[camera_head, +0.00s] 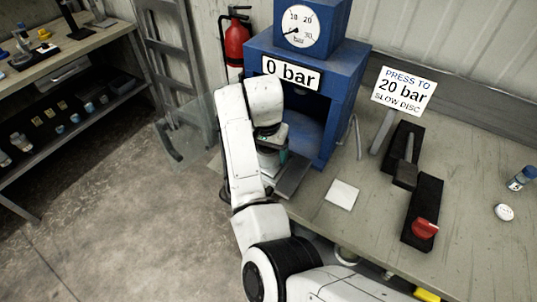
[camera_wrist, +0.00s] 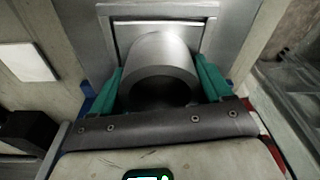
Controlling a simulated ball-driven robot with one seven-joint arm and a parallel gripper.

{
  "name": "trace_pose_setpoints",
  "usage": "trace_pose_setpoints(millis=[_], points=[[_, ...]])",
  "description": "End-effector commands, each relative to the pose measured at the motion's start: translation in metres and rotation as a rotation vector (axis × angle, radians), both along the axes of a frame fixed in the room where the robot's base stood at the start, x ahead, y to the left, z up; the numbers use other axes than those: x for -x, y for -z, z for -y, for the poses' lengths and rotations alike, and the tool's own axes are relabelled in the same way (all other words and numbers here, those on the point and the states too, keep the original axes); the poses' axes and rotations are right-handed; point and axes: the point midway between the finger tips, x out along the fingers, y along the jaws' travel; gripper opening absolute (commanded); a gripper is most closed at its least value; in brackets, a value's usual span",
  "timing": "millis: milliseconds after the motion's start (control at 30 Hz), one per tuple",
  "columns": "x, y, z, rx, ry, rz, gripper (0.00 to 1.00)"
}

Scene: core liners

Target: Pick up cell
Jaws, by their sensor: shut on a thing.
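The cell (camera_wrist: 163,58) is a smooth grey metal cylinder with a dark round end facing the wrist camera. The two teal fingers of my gripper (camera_wrist: 160,86) press on its left and right sides. My gripper is shut on it. Beyond the cell in the wrist view is a grey metal plate with a raised rectangular frame (camera_wrist: 112,10). I cannot tell whether the cell touches it. In the head view my gripper (camera_head: 270,160) is at the front opening of the blue press (camera_head: 337,75), and my arm hides most of the cell.
A gauge (camera_head: 300,26) tops the press, above a "0 bar" sign (camera_head: 290,72). A "PRESS TO 20 bar" sign (camera_head: 404,91) stands to the right. A white square (camera_head: 342,194), black fixtures (camera_head: 428,193), a red knob (camera_head: 425,228) and a bottle (camera_head: 521,178) are on the bench.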

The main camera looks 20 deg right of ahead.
Motion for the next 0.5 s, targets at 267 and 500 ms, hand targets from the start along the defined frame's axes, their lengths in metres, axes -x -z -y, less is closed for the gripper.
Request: trace_pose_setpoints(millis=[267,500], points=[[-0.002,-0.018,0.000,0.001,0.002,0.007,0.00],[0.013,-0.049,-0.002,0.002,0.003,0.007,0.00]])
